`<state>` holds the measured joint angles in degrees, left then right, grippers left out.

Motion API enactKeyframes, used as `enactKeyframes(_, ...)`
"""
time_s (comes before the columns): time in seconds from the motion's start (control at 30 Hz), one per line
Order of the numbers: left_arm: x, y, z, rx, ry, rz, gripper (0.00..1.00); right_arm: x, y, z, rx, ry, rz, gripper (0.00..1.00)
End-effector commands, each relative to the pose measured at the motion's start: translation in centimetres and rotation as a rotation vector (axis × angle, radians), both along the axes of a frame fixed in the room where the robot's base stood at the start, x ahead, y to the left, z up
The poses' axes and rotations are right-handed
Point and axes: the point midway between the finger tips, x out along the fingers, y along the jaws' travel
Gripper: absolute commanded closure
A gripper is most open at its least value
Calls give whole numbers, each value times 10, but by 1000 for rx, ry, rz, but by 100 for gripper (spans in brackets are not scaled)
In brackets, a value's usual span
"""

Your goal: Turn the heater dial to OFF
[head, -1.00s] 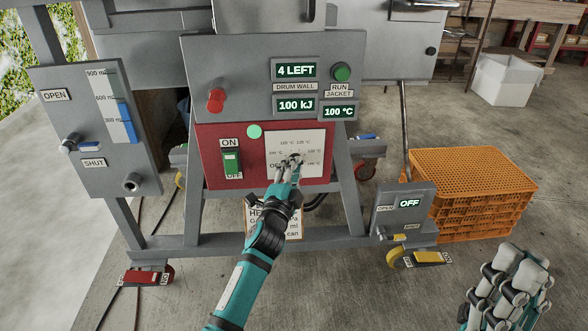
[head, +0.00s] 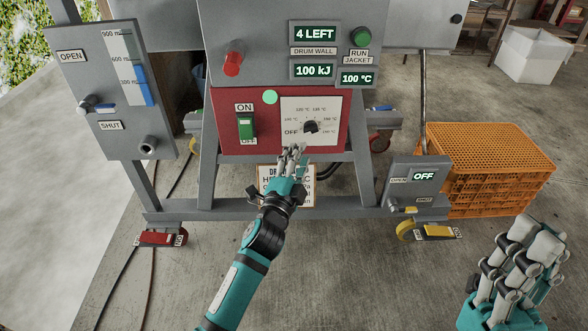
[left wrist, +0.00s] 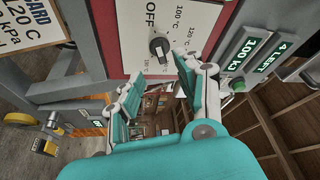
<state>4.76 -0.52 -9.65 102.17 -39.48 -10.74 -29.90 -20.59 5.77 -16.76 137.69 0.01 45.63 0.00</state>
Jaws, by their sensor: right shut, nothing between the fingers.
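The heater dial (head: 311,127) is a black knob on a white plate (head: 333,109) set in a red panel. OFF is printed at its left and temperatures run around it. In the left wrist view the knob (left wrist: 158,47) is clear of the fingers, but I cannot tell surely which mark it points at. My left gripper (head: 292,152) is just below and left of the dial, apart from it. Its fingers (left wrist: 161,76) are spread and empty. My right gripper (head: 530,245) is shut and empty at the lower right, far from the dial.
A green ON/OFF switch (head: 246,128) and a pale green round lamp (head: 270,97) are left of the dial plate. A red knob (head: 233,60) and displays are above. A lever box (head: 414,190) and orange crates (head: 490,165) stand at the right.

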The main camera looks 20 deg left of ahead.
Motion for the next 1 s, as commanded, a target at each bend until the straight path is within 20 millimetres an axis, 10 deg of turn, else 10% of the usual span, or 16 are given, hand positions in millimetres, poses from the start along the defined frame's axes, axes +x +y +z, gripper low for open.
enactKeyframes(0.3,-40,2,-7,0,1,0,63,0,0,0,0,0,0,100)
enactKeyframes(0.8,-42,2,-6,-1,-1,-1,63,0,0,0,0,0,0,100)
enactKeyframes(1.0,-68,-20,28,-154,-115,-141,63,0,0,0,0,0,0,100)
